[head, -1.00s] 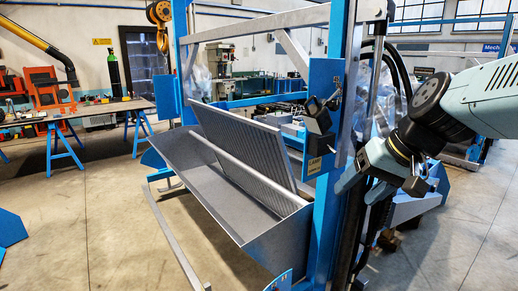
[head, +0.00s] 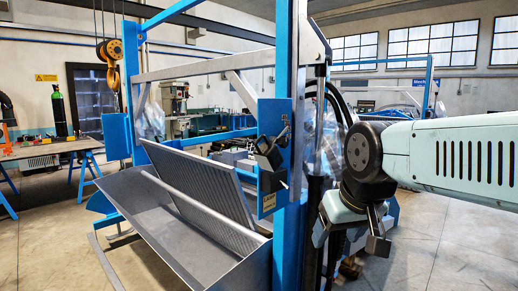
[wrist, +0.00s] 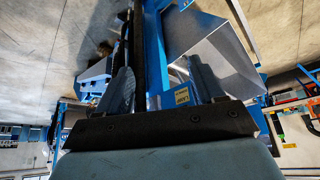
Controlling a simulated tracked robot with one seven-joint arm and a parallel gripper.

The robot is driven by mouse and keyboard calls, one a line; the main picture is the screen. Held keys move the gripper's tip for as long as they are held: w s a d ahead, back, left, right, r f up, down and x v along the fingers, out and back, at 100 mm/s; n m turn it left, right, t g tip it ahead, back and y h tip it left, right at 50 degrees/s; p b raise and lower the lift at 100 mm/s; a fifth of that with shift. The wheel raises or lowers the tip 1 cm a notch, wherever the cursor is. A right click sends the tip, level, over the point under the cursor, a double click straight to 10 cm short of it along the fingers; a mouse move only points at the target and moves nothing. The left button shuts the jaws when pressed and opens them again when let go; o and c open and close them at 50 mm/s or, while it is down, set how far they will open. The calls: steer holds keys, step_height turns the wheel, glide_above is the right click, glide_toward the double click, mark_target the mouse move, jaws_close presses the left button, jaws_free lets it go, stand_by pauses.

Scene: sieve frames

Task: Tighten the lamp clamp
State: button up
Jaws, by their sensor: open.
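A small dark clamp-like fitting (head: 268,155) sits on the blue plate (head: 274,112) of the upright frame in the head view; I take it for the lamp clamp. A yellowish label (head: 268,203) is below it, and shows in the wrist view too (wrist: 182,97). My gripper (head: 352,228) hangs at the end of my pale arm, right of the blue post and lower than the fitting, apart from it. It is open and seems empty; its fingers are partly hidden. In the wrist view a dark bar of my gripper (wrist: 160,124) covers the lower part, and I cannot make out the clamp.
The blue post (head: 291,190) with black hoses stands between the fitting and my gripper. A grey metal trough (head: 165,230) lies left of it. A yellow hook (head: 110,60) hangs at the back left. A workbench (head: 45,150) stands far left. Open floor (head: 440,240) is at right.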

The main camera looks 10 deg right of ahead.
steer(key=shift+c, duration=0.4)
steer(key=shift+w+r, duration=0.2)
steer(key=shift+r, duration=0.1)
steer(key=shift+c, duration=0.8)
steer(key=w+a+r+m, duration=0.1)
steer(key=w+r, duration=0.3)
steer(key=r, duration=0.1)
steer(key=w+a+r+m, duration=0.1)
steer(key=w+r+m, duration=0.1)
steer(key=w+r, duration=0.3)
steer(key=w+a+r+m, duration=0.1)
steer(key=w+r, duration=0.4)
steer(key=r, duration=0.1)
steer(key=shift+w+a+g+h, duration=0.1)
steer(key=shift+a+g+h, duration=0.05)
steer(key=shift+g+h, duration=0.2)
steer(key=c, duration=0.4)
steer(key=shift+o, duration=0.2)
steer(key=m+h, duration=0.2)
steer(key=m, duration=0.4)
glide_toward(261, 136)
steer(key=shift+g+y, duration=0.25)
steer(key=x, duration=0.9)
steer(key=shift+w+r, duration=0.1)
steer(key=shift+w, duration=0.2)
steer(key=shift+c, duration=0.3)
steer(key=c, duration=0.6)
steer(key=shift+r, duration=0.1)
jaws_close()
